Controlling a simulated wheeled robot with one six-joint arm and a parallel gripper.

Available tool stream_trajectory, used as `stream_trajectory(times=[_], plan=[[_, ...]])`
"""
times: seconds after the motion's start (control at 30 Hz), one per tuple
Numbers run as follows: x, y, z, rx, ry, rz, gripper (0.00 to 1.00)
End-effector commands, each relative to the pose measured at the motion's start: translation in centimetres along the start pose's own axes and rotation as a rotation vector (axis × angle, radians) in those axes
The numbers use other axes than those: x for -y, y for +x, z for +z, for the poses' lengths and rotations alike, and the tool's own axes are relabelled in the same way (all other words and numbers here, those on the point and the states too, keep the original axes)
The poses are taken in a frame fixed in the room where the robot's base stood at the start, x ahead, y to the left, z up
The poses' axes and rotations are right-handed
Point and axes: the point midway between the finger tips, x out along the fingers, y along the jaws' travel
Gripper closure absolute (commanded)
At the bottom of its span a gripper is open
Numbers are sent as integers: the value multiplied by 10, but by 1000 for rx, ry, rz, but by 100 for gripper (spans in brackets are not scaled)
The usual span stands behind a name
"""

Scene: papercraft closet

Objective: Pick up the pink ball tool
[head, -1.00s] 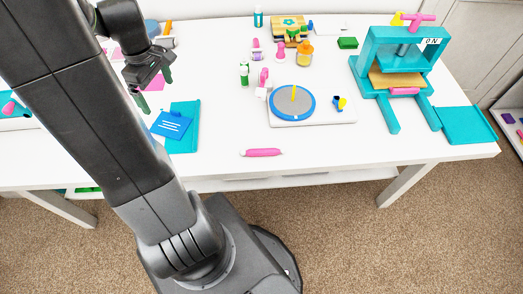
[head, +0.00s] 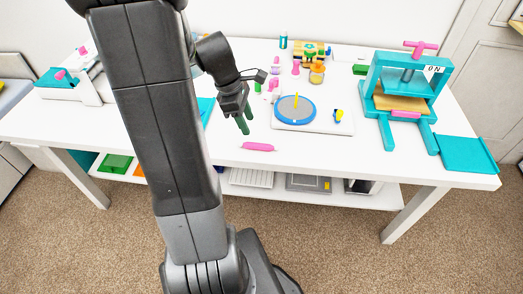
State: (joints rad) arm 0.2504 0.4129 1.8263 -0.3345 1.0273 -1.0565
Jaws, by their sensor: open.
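A pink rod-shaped tool with small narrow ends (head: 258,146) lies flat near the front edge of the white table. It looks like the pink ball tool, but it is too small to be sure. My gripper (head: 244,121) has green fingers pointing down, open and empty. In the picture it is just above and left of the pink tool, apart from it. Its exact height over the table is hard to tell.
A turntable with a blue rim (head: 295,109) stands on a white base behind the tool. A teal press (head: 400,80) is at the right. Small bottles and tools stand at the back. The white table (head: 330,155) is clear around the tool.

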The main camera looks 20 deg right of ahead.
Motion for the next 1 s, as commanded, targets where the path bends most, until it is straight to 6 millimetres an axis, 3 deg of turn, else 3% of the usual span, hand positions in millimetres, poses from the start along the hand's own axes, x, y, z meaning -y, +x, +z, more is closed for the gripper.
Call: stream_trajectory(times=[0.1, 0.43, 0.7, 1.0], plan=[[1, 25, 0, 1, 0, -4, 55], [-1, 52, 0, 0, 2, -2, 55], [-6, 89, -1, 0, 1, -3, 55], [-6, 96, -1, -2, 2, 1, 55]])
